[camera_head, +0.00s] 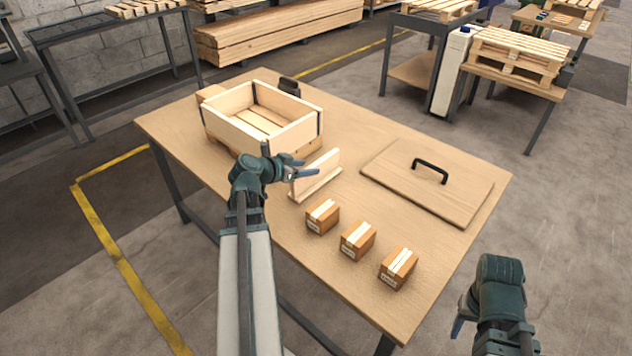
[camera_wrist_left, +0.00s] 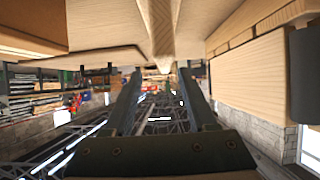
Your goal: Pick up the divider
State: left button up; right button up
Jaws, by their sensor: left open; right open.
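The divider (camera_head: 320,172) is a pale wooden board standing upright on a flat foot on the table, between the crate and the small cartons. My left gripper (camera_head: 303,168) is open at the divider's left end, its fingers partly overlapping the board in the head view. In the left wrist view, the divider (camera_wrist_left: 160,28) shows nearly end-on, beyond the gap between the open fingers (camera_wrist_left: 161,78). I cannot tell whether a finger touches it. My right gripper (camera_head: 461,316) is open, low at the bottom right, away from the table, and partly hidden by its own wrist.
An open wooden crate (camera_head: 227,132) stands at the table's back left; its wall fills the right of the wrist view (camera_wrist_left: 250,72). A flat lid (camera_head: 400,168) with a black handle (camera_head: 430,168) lies at right. Three small cartons (camera_head: 358,240) line the front. Bare tabletop (camera_head: 350,130) lies behind.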

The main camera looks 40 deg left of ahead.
aim_at(314, 164)
pick_arm(q)
jog(key=shift+w+f, duration=0.15)
jog(key=shift+w, duration=0.25)
jog(key=shift+w, duration=0.1)
jog(key=x, duration=0.1)
jog(key=b+x, duration=0.1)
jog(key=x, duration=0.1)
jog(key=b+x, duration=0.1)
jog(key=x, duration=0.1)
jog(key=shift+w+a, duration=0.15)
jog(key=shift+a, duration=0.15)
jog(key=shift+c, duration=0.3)
grip_shut()
dwell(0.7)
